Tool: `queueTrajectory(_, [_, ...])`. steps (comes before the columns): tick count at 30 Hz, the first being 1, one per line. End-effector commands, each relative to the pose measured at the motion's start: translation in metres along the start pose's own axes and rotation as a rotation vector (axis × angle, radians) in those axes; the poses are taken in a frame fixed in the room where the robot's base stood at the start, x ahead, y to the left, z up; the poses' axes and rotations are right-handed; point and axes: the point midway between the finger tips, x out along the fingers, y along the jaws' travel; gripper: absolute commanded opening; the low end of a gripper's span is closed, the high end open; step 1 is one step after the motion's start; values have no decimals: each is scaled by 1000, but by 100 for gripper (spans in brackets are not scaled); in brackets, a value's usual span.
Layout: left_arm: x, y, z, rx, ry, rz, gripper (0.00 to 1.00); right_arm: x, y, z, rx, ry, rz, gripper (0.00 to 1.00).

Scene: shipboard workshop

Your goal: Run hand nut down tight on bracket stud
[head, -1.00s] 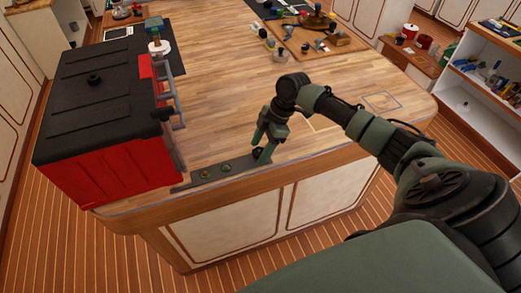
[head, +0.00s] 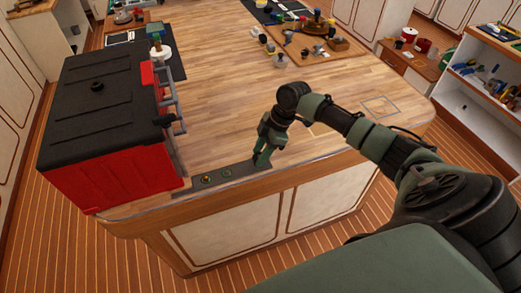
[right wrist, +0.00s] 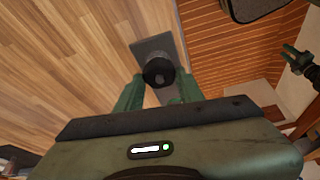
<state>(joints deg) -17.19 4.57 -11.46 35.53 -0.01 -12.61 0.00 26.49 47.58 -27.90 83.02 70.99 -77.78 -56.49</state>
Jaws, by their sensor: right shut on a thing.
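The bracket (head: 240,172) is a flat grey plate lying along the front edge of the wooden worktop. It also shows in the right wrist view (right wrist: 150,47). My right gripper (head: 260,163) is over the plate's right end. In the right wrist view, its green fingers (right wrist: 158,88) are shut on the round black hand nut (right wrist: 158,71), one finger on each side. The nut sits over the plate; the stud and threads under it are hidden. My left gripper (right wrist: 295,54) shows small at the right of the wrist view, forked fingers apart, empty, away from the bracket.
Two small fittings (head: 207,179) sit on the plate's left part. A red toolbox with a black lid (head: 100,100) stands just left of the plate. A wooden board (head: 308,42) with several small parts is at the back. The worktop's middle is clear.

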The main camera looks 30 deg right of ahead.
Motion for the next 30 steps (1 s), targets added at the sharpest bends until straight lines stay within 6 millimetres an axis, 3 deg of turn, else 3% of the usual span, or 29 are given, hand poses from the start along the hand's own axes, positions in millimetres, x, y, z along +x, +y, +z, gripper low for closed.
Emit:
queueTrajectory(11, [-20, 0, -2, 0, 0, 0, 36, 0, -3, 0, 182, -2, 73, 12])
queueTrajectory(25, [-18, 0, -2, 0, 0, 0, 36, 1, -3, 0, 281, -2, 113, 12])
queueTrajectory(30, [-18, 0, -2, 0, 0, 0, 36, 2, -4, 0, 427, -3, 174, 12])
